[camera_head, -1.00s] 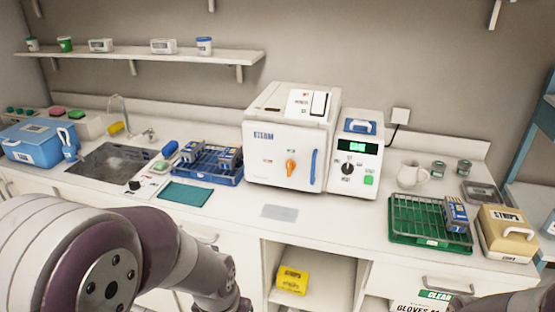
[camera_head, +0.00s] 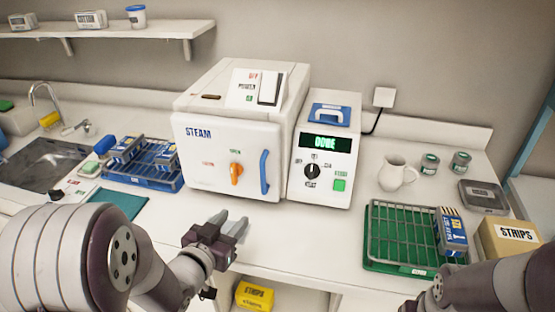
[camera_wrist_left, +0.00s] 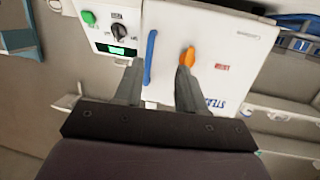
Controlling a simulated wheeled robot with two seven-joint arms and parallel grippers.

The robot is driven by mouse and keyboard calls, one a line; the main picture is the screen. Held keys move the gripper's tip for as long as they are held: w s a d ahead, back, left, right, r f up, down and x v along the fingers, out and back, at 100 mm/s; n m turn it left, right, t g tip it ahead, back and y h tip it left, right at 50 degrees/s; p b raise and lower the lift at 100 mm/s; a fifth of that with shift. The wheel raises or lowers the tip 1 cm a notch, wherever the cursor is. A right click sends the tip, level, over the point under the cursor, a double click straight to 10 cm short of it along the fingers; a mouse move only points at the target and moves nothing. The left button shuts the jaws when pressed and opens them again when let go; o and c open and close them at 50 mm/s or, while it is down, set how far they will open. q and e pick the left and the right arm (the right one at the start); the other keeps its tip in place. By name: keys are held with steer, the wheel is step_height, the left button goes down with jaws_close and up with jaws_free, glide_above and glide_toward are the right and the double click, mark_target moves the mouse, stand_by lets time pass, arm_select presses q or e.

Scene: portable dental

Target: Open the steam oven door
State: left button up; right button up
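The white steam oven (camera_head: 225,130) stands on the counter with its front door shut. The door carries an orange knob (camera_head: 236,173) and a blue vertical handle (camera_head: 265,172) at its right side. My left gripper (camera_head: 238,228) is above the counter, in front of and below the door, apart from it. In the left wrist view its fingers are spread and empty, with the blue handle (camera_wrist_left: 150,57) and orange knob (camera_wrist_left: 188,57) beyond them. Part of my right arm (camera_head: 465,285) shows at the lower right; its fingertips are not visible.
The control unit (camera_head: 325,155) right of the oven has a lit green display. A blue rack (camera_head: 145,175) stands left of the oven. A green tray (camera_head: 400,262), a white jug (camera_head: 397,172) and a strips box (camera_head: 510,238) are at the right.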

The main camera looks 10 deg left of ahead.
mark_target(262, 174)
arm_select(q)
step_height(262, 174, up, 4)
steer(key=d+t+h, duration=0.1)
steer(key=t, duration=0.1)
steer(key=x, duration=1)
steer(key=shift+w+d, duration=0.2)
steer(key=shift+w, duration=0.65)
steer(key=shift+s, duration=0.1)
jaws_close()
arm_select(e)
steer(key=shift+s+a+r, duration=0.15)
steer(key=shift+s+r, duration=0.3)
steer(key=shift+s, duration=0.1)
